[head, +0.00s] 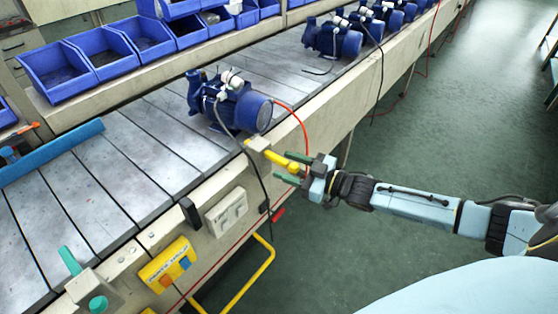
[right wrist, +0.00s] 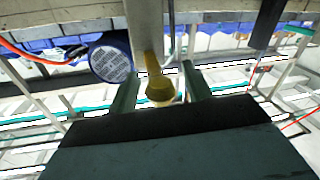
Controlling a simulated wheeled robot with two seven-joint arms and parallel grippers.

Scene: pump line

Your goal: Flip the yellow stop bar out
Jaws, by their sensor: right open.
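The yellow stop bar (head: 279,159) sticks out from a cream bracket (head: 257,144) on the near edge of the conveyor, beside the nearest blue pump. My right gripper (head: 282,164) is open, its green fingers one on each side of the bar's outer end. In the right wrist view the yellow bar (right wrist: 155,82) shows end-on between the two spread fingers (right wrist: 160,78), with a gap on each side. I cannot tell whether a finger touches it. My left gripper is not in view.
The nearest blue pump (head: 228,102) stands on the conveyor slats, with a black cable and a red hose hanging over the edge. More pumps (head: 335,40) stand farther along. Blue bins (head: 100,52) line the back. A yellow control box (head: 168,264) and a yellow floor rail (head: 250,278) are at the front.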

